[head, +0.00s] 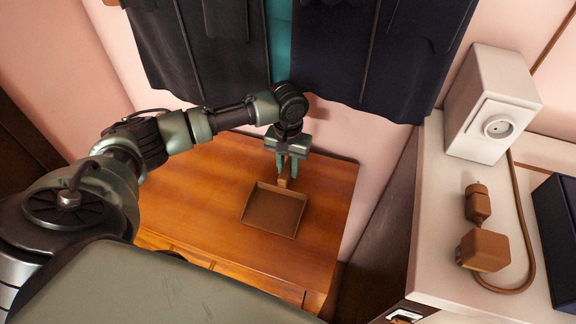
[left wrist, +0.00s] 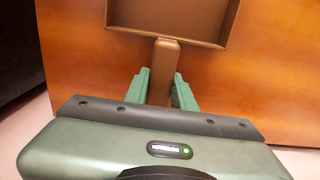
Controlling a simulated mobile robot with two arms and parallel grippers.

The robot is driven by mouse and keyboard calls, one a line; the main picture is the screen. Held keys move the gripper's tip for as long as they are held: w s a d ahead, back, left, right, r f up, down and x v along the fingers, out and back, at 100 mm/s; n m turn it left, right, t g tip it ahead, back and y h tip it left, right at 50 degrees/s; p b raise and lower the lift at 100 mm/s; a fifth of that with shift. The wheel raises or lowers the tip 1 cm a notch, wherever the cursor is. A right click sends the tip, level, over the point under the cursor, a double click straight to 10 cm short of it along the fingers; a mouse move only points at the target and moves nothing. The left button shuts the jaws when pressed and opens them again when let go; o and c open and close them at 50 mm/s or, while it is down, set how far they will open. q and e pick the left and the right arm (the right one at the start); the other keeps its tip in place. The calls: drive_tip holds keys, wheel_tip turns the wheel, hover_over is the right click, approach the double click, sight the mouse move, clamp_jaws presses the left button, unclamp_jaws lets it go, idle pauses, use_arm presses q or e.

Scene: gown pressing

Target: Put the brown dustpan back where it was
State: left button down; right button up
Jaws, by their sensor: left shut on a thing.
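The brown dustpan (head: 273,210) is at the wooden table (head: 212,180), its flat pan toward the near side and its short handle toward the wall. I cannot tell whether it rests on the top or is held just above it. In the left wrist view the dustpan (left wrist: 168,18) is at the top, with its handle (left wrist: 162,68) pointing down between the green fingers. My left gripper (head: 287,172) is shut on the handle; it also shows in the left wrist view (left wrist: 160,88). My right gripper is not in view.
Dark garments (head: 375,50) hang above the table's back edge. To the right, a pale counter (head: 455,200) holds a white box with a socket (head: 490,105), a brown plug with a cord (head: 484,250) and a dark box (head: 558,230). The tabletop around the dustpan is clear.

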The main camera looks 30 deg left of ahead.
use_arm(q)
drive_tip(key=c, duration=1.2)
unclamp_jaws()
drive_tip(key=shift+f, duration=0.1)
drive_tip(key=shift+o, duration=0.2)
wheel_tip(320, 180, up, 12)
drive_tip(key=b, duration=0.2)
drive_tip(key=shift+w, duration=0.1)
